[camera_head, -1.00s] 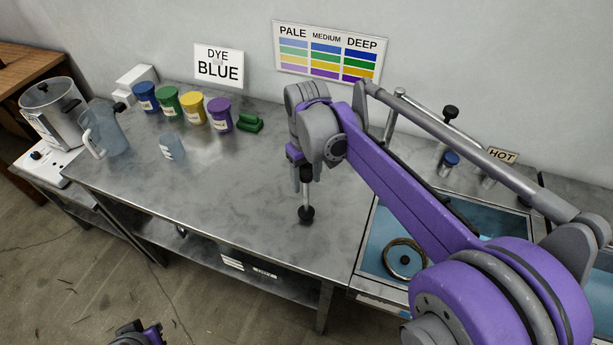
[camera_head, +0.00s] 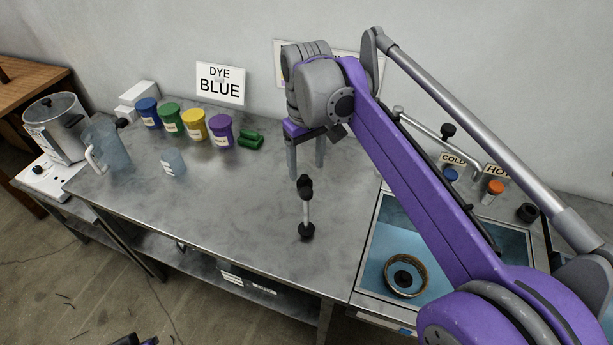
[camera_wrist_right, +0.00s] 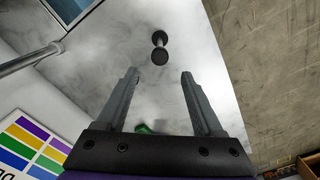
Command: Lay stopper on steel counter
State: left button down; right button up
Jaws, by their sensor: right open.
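The stopper (camera_head: 306,208), a short steel rod with a black end at each side, is on the steel counter (camera_head: 240,205) near its front right part. It looks upright in the head view, but I cannot be sure. My right gripper (camera_head: 306,168) is open and empty, behind and above the stopper and apart from it. In the right wrist view the stopper (camera_wrist_right: 160,47) lies beyond the open fingers (camera_wrist_right: 158,75). A dark bit of my left arm shows at the bottom edge of the head view; its jaws are unclear.
Several dye jars (camera_head: 195,124), a green object (camera_head: 250,140), a small beaker (camera_head: 173,161) and a clear jug (camera_head: 108,146) stand at the counter's left and back. A blue basin (camera_head: 375,270) with a cane coil (camera_head: 390,290) is on the right. The middle counter is clear.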

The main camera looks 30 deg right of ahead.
jog(key=s+a+f+t, duration=0.3)
jog(key=s+f, duration=0.3)
jog(key=f, duration=0.2)
jog(key=s+a+f+t, duration=0.2)
jog(key=s+a+f, duration=0.1)
jog(key=s+f, duration=0.4)
jog(key=shift+s+a+f+m+t, duration=0.25)
jog(key=shift+a+f+m+t, duration=0.15)
jog(key=shift+f, duration=0.4)
